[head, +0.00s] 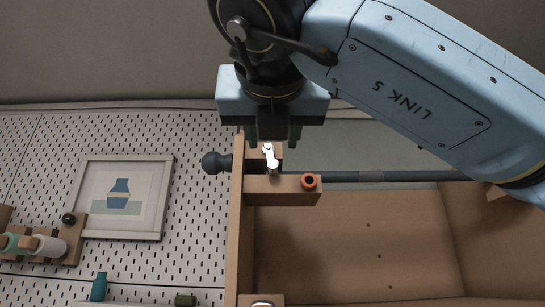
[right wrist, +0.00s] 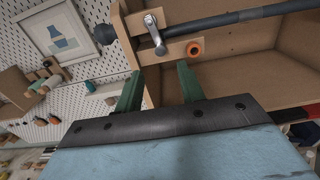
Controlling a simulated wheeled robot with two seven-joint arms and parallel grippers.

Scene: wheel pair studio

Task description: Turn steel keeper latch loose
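The steel keeper latch (head: 270,157) is a small bright lever on a wooden block at the top left of a wooden cabinet. It also shows in the right wrist view (right wrist: 154,33), lying across the block beside the dark bar (right wrist: 230,20). My right gripper (head: 271,143) is just above the latch in the head view. In the right wrist view, its two green fingers (right wrist: 159,72) are apart with nothing between them, and the latch lies beyond their tips. I cannot tell whether either finger touches it. My left gripper is in neither view.
The dark bar ends in a round knob (head: 211,162) outside the cabinet wall (head: 235,235). An orange ring (head: 309,181) sits on the wooden rail right of the latch. The cabinet interior is open.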

